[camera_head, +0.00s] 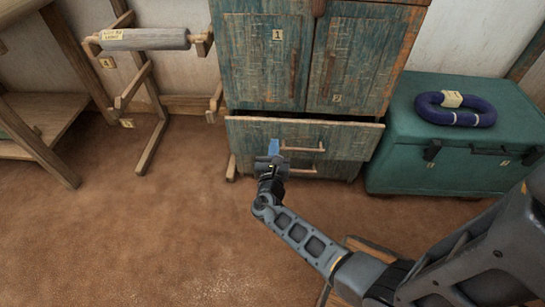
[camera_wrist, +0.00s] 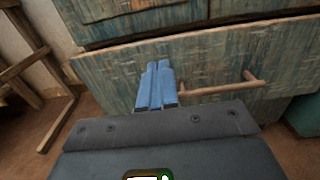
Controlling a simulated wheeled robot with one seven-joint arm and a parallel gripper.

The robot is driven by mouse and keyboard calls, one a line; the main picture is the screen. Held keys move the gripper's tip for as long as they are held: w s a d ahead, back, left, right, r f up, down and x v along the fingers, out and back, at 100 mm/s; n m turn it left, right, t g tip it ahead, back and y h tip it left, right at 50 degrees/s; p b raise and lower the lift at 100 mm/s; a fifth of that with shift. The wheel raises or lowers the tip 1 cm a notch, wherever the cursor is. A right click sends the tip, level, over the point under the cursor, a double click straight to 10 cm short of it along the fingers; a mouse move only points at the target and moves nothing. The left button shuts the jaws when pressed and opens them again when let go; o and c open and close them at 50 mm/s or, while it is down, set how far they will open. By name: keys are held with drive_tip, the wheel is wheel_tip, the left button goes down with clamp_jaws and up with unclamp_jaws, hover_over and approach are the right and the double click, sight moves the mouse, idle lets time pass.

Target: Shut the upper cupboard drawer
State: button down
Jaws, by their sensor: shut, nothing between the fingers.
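The upper drawer (camera_head: 345,140) of the worn blue-green cupboard (camera_head: 262,60) stands out from the body, its front jutting toward me below the two doors. It has a pale wooden bar handle (camera_head: 303,149). In the wrist view the drawer front (camera_wrist: 215,62) fills the upper part, with the handle (camera_wrist: 220,88) at right of centre. My gripper (camera_head: 274,146) is shut and empty, its blue fingers (camera_wrist: 157,85) together in front of the drawer front, just left of the handle. I cannot tell whether the fingertips touch the wood.
The lower drawer (camera_head: 340,170) sits beneath, mostly hidden. A green chest (camera_head: 440,160) with a dark blue coil (camera_head: 455,109) on it stands close at the right. A wooden frame with a grey roller (camera_head: 145,39) stands at the left. The brown floor (camera_head: 130,220) in front is open.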

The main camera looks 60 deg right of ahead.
sight(276, 122)
drive_tip(key=b+x, duration=0.1)
drive_tip(key=x, duration=0.7)
drive_tip(key=shift+b, duration=0.3)
